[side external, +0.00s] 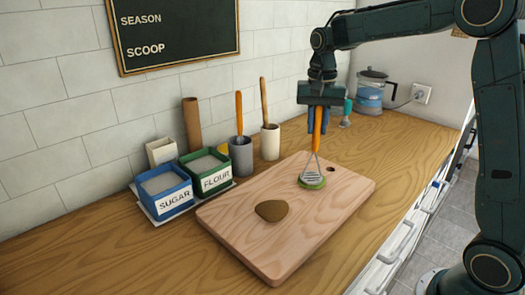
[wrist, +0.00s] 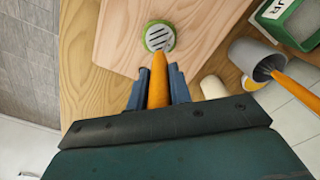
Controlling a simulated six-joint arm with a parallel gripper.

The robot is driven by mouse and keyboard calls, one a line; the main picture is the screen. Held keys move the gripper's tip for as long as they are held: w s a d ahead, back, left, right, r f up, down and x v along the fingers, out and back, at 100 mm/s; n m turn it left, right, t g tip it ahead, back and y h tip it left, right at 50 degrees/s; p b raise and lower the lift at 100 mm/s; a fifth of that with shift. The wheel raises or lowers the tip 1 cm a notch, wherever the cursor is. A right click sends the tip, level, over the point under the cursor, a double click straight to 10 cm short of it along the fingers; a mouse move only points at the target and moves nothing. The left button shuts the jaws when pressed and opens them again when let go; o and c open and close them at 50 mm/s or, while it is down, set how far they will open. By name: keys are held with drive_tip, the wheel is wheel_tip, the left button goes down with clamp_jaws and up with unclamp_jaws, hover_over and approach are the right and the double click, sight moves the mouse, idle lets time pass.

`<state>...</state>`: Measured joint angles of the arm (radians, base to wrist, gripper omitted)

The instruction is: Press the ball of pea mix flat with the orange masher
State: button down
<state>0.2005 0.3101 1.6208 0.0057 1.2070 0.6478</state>
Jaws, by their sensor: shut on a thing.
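The orange masher (side external: 317,128) is upright, with its orange handle in my gripper (side external: 318,125). My gripper is shut on the handle; it also shows in the wrist view (wrist: 158,92). The masher's slotted metal head (side external: 313,174) is on top of the green pea mix (side external: 313,184), which shows as a flattened, thick disc on the wooden board. In the wrist view the pea mix (wrist: 146,38) shows as a green rim around the slotted head. The head hides most of its top.
The wooden board (side external: 330,215) also carries a brown flat patty (side external: 271,210). Blue sugar (side external: 165,190) and green flour (side external: 207,173) boxes stand left of the board. Grey (side external: 240,157) and white (side external: 270,143) utensil cups and a blue-filled jug (side external: 370,92) stand behind.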

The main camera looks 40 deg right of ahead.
sight(319, 107)
drive_tip(key=shift+f, duration=0.25)
drive_tip(key=shift+r, duration=0.1)
drive_tip(key=shift+r, duration=2.45)
drive_tip(key=shift+r, duration=2.1)
drive_tip(key=shift+d, duration=0.1)
